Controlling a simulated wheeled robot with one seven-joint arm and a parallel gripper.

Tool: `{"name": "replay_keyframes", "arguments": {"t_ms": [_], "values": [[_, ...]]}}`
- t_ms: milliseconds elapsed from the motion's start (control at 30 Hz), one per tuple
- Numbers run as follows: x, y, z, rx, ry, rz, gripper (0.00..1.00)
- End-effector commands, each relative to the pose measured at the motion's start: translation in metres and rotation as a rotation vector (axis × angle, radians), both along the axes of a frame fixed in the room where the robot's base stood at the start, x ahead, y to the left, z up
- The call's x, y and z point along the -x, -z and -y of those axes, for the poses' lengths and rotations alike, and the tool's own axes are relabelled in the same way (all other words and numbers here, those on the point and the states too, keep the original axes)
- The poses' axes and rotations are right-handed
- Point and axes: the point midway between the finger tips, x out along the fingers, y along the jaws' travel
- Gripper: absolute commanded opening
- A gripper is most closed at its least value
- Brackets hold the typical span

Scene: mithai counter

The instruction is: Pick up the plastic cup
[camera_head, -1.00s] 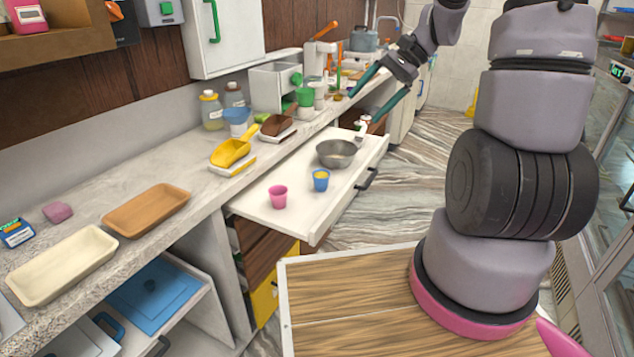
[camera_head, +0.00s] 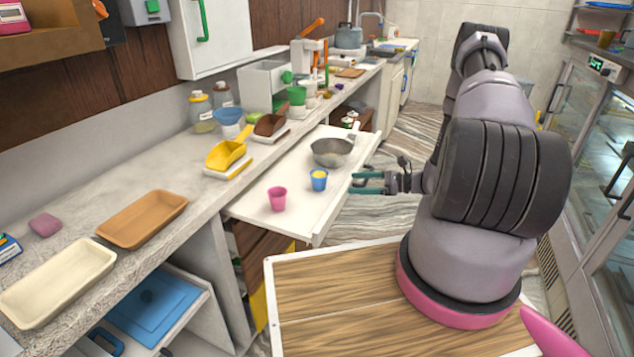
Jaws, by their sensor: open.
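Two small cups stand upright on the white pull-out board. One is a pink cup (camera_head: 277,199) near the board's front left. The other is a blue cup (camera_head: 319,180) with something yellow inside, to its right. I cannot tell from the picture which one is the plastic cup. My gripper (camera_head: 354,183) has teal fingers, spread apart and empty, pointing left. It is just right of the blue cup and apart from it in the picture, at the board's right edge. The pink cup is farther left.
A metal pan (camera_head: 331,153) with a handle stands behind the blue cup. The white board (camera_head: 245,208) juts from the counter. On the counter are a yellow scoop (camera_head: 226,155), a brown tray (camera_head: 143,219) and a cream tray (camera_head: 58,283). The board's front left is bare.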

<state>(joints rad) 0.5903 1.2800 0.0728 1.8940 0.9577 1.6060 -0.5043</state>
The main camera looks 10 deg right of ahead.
Motion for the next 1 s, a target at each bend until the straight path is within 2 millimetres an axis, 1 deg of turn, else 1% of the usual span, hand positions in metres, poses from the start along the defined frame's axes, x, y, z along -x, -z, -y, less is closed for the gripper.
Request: {"name": "replay_keyframes", "arguments": {"t_ms": [67, 300, 567, 800, 900, 1000], "values": [[-0.002, 0.003, -0.005, -0.006, 0.004, -0.002, 0.98], [-0.017, 0.008, -0.039, -0.005, 0.002, -0.002, 0.98], [-0.027, 0.011, -0.058, -0.004, 0.002, -0.002, 0.98], [-0.043, 0.015, -0.089, -0.003, 0.002, -0.003, 0.98], [-0.047, 0.016, -0.095, -0.003, 0.003, -0.002, 0.98], [-0.047, 0.016, -0.096, -0.003, 0.004, -0.002, 0.98]]}}
